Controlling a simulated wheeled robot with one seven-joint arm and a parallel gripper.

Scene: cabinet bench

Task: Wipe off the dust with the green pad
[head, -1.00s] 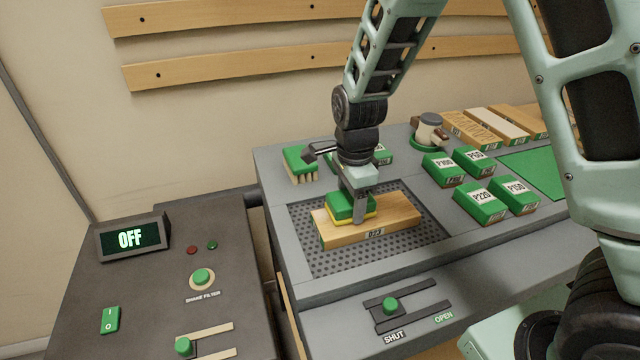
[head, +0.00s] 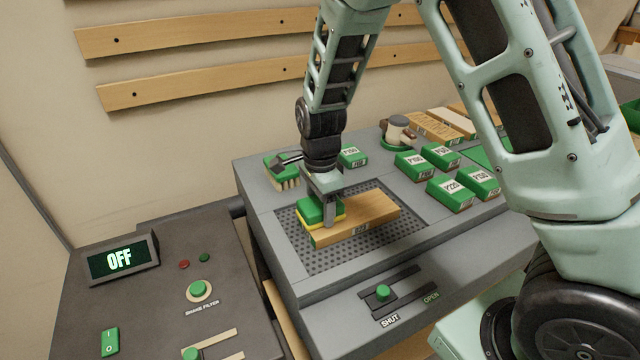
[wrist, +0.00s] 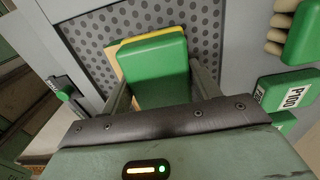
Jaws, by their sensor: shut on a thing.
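My gripper (head: 326,212) is shut on the green pad (head: 317,208), which has a yellow lower layer. The pad sits at the left end of a wooden block (head: 372,211) and seems to touch its top. The block lies on a perforated grey plate (head: 400,240) in the bench. In the wrist view the pad (wrist: 155,72) is between my two fingers and hides most of the block. I cannot make out dust on the block's visible top.
A green brush (head: 284,178) stands behind the plate on the left. Several green labelled blocks (head: 452,193) and a mug-like container (head: 398,131) are to the right and behind. A SHUT/OPEN slider (head: 382,293) is in front. A control panel with an OFF display (head: 120,258) stands left.

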